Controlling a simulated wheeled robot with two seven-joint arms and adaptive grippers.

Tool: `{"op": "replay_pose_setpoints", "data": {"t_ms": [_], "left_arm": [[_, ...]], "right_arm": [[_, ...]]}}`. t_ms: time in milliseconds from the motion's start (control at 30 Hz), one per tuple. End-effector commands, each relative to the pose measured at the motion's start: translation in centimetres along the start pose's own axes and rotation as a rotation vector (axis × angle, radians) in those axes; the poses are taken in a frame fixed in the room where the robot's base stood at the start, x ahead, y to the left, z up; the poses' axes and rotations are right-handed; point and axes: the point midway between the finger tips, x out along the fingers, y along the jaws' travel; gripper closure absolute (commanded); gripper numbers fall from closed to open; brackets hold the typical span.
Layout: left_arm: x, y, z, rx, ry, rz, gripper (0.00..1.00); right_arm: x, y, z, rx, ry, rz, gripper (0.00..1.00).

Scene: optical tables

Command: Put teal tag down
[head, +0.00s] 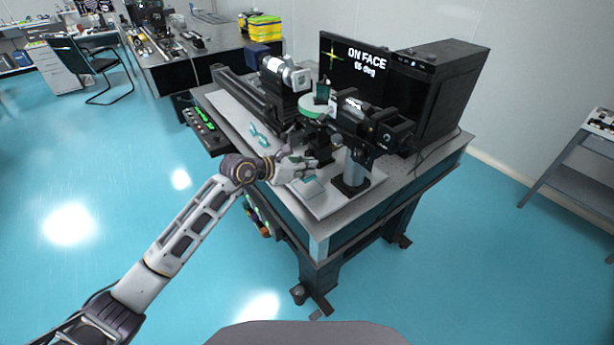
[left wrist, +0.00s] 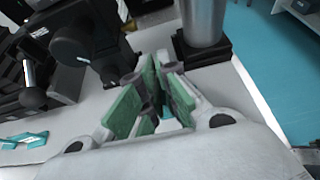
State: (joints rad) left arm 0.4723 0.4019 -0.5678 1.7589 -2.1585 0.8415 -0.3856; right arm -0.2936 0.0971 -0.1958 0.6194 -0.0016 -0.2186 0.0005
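My left gripper (head: 308,164) is low over the front part of the white board on the table. In the left wrist view its green-padded fingers (left wrist: 162,82) stand a little apart, with a narrow gap between them. A small teal piece, which looks like the teal tag (head: 310,180), is just below the fingers in the head view. A teal patch (left wrist: 168,125) also shows between the fingers in the left wrist view. The fingers hide part of it, and I cannot tell whether it touches them. My right gripper is not in view.
A teal forked piece (head: 259,135) lies on the white board (head: 232,107) to the left. A grey post (head: 355,168) on a black base stands close right of my gripper. Black optical devices (head: 372,128) stand behind, before a screen (head: 352,66) reading "ON FACE".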

Motion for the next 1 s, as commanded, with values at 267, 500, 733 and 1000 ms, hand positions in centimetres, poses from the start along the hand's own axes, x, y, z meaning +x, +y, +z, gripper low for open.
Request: {"op": "replay_pose_setpoints", "data": {"t_ms": [267, 500, 733, 1000], "left_arm": [[0.6, -0.1, -1.3, -0.003, 0.002, -0.001, 1.00], [1.5, 0.0, -3.3, -0.002, 0.001, 0.000, 1.00], [1.6, 0.0, -3.4, 0.000, 0.000, 0.001, 1.00], [1.7, 0.0, -3.7, 0.000, 0.000, 0.001, 1.00]], "right_arm": [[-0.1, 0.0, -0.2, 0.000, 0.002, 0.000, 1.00], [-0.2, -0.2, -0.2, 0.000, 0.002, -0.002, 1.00], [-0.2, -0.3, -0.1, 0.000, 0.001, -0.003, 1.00], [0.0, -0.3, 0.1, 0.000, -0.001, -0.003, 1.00]]}}
